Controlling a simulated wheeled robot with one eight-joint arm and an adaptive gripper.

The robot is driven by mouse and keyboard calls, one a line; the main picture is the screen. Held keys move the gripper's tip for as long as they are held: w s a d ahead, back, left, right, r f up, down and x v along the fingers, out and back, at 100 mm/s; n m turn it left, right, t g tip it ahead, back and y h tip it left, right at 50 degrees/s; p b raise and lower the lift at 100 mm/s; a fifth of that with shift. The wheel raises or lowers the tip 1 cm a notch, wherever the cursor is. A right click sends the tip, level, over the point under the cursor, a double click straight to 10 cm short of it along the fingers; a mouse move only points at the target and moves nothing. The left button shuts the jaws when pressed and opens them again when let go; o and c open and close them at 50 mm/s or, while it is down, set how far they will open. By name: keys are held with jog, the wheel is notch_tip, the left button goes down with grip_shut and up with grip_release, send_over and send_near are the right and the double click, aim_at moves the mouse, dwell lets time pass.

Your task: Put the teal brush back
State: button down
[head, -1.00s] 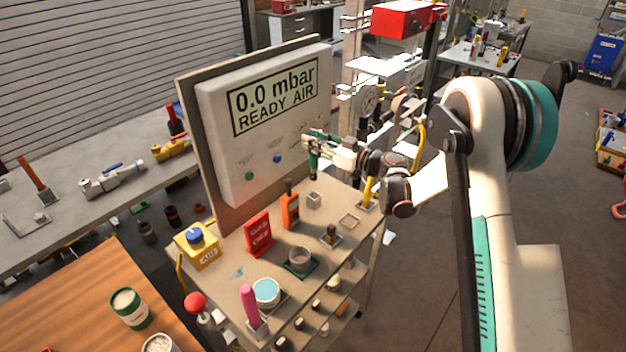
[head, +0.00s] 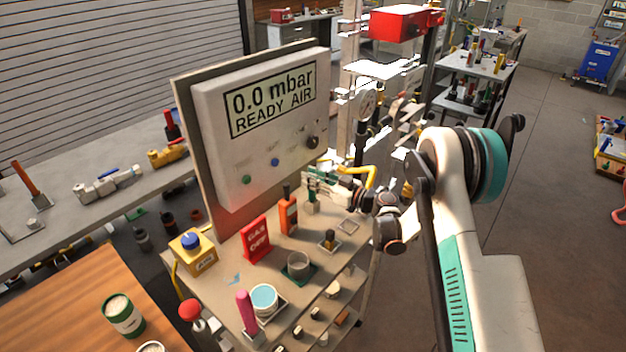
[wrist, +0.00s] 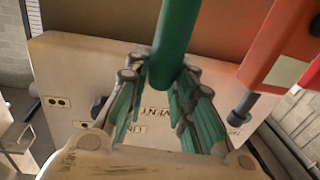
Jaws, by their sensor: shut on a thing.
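My gripper (head: 318,184) is shut on the teal brush (head: 312,198), low over the back of the cart top, just right of the orange device. In the wrist view the brush's green handle (wrist: 176,38) runs between the fingers. In the head view the brush is upright, its lower end at a small grey holder (head: 312,210). The holder is mostly hidden, so I cannot tell whether the brush is inside it or just above.
The orange device (head: 288,214) stands close on the left, beside the red sign (head: 256,238). The display panel (head: 265,125) rises behind.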

jog(key=c, duration=1.4)
grip_release()
jog(key=shift+o, duration=0.2)
